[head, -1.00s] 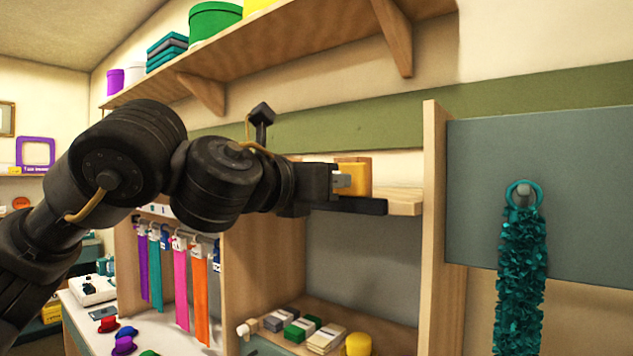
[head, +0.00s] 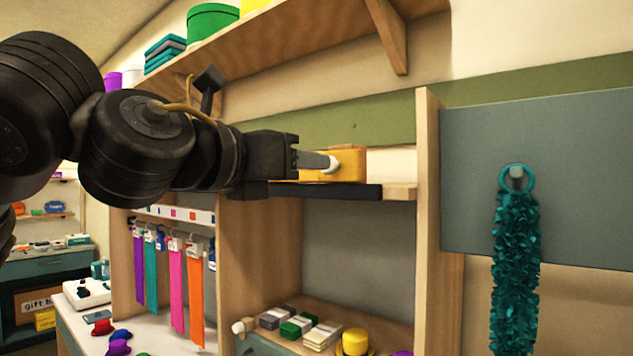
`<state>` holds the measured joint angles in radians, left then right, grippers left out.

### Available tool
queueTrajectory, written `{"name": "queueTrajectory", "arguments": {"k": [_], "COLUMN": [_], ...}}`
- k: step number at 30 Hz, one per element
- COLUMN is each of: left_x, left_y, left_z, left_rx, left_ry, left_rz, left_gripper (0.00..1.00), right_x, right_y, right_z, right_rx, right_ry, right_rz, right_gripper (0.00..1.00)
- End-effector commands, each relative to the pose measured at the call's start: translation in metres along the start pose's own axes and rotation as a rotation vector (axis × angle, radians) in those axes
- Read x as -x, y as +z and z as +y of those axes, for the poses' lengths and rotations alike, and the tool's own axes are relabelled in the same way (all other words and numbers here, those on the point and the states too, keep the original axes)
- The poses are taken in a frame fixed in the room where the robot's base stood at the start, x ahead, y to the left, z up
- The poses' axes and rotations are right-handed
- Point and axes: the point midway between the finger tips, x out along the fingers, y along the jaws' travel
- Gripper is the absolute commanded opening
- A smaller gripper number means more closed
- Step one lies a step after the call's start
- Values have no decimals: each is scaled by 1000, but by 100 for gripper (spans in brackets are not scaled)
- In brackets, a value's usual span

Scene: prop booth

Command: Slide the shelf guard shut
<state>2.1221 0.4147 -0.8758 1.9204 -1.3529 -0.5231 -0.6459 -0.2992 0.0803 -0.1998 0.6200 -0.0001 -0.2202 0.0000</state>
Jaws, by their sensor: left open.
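A long black bar (head: 335,191), which looks like the shelf guard, runs along the front edge of the upper cubby shelf. Its right end stops short of the upright wooden panel, leaving bare shelf wood between them. My left gripper (head: 318,161) comes in from the left, just above the bar and in front of a yellow box. One grey finger with a pale tip shows; the other cannot be made out. The gripper is open, and I cannot tell whether it touches the bar. The bar's left part is partly behind my gripper. My right gripper is not in view.
The yellow box (head: 351,163) sits on the shelf (head: 399,193) behind the bar. The wooden upright (head: 428,180) stands right of it, then a grey board with a teal garland (head: 515,250). Below are stacks, a yellow hat (head: 355,341) and hanging ribbons (head: 176,290).

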Motion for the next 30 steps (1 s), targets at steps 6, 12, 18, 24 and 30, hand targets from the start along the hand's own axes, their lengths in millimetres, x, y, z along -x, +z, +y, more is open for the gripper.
{"name": "queueTrajectory", "arguments": {"k": [6, 12, 18, 24, 30], "left_x": [31, 38, 38, 38, 19], "left_y": [-2, 0, 0, 0, -23], "left_z": [0, -1, -1, -1, -1], "left_rx": [-1, 0, 0, 0, 78], "left_ry": [0, 0, 0, 0, -40], "left_rz": [-1, 1, 2, 1, 12], "left_gripper": [48, 48, 48, 48, 48], "right_x": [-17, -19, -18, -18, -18], "right_y": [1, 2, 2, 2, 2], "right_z": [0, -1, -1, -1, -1], "right_rx": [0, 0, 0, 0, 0], "right_ry": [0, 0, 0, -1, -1], "right_rz": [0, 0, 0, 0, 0], "right_gripper": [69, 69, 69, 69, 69]}}
